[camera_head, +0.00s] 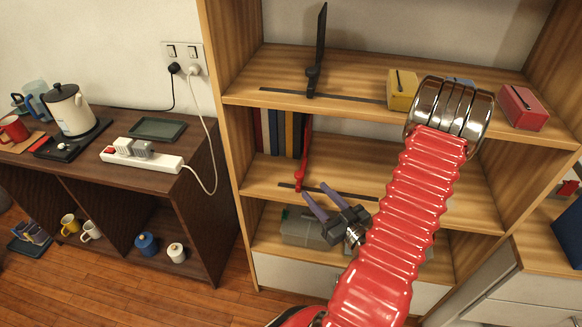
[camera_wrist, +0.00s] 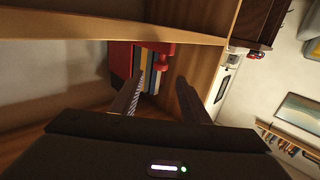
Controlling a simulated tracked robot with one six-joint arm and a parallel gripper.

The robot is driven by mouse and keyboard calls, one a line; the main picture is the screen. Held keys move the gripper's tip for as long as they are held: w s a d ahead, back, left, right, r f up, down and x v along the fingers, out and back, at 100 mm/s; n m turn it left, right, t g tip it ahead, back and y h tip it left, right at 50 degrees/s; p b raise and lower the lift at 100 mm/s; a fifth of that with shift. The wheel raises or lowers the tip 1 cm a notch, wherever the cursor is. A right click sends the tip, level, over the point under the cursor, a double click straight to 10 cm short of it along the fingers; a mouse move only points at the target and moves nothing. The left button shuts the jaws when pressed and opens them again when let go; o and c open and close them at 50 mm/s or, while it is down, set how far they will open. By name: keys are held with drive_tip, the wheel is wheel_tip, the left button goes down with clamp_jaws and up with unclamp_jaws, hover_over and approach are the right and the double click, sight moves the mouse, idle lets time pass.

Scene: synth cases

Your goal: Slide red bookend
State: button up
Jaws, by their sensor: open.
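The red bookend (camera_head: 303,160) stands upright on the middle shelf, against the right side of a row of books (camera_head: 280,132). Its foot with a red knob is near a dark slot (camera_head: 340,193) in the shelf. My gripper (camera_head: 316,193) is open and empty, with its two fingers pointing toward the foot of the bookend from the right and front. In the wrist view, the fingers (camera_wrist: 160,77) are spread before the books (camera_wrist: 150,62). Red parts show there around the books, but I cannot tell which belong to the bookend. No contact is clear.
A black bookend (camera_head: 318,50) stands on the upper shelf, with a yellow box (camera_head: 402,90) and a red box (camera_head: 521,107) to its right. A grey box (camera_head: 300,226) sits on the lower shelf. The middle shelf is bare right of the red bookend, partly hidden by my arm.

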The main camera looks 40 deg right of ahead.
drive_tip(key=shift+w, duration=0.1)
drive_tip(key=shift+w+d, duration=0.3)
drive_tip(key=shift+w, duration=1.95)
drive_tip(key=shift+w+d, duration=0.25)
drive_tip(key=shift+w, duration=2.05)
drive_tip(key=shift+w+d, duration=0.3)
drive_tip(key=shift+w, duration=1.95)
drive_tip(key=shift+c, duration=0.7)
clamp_jaws()
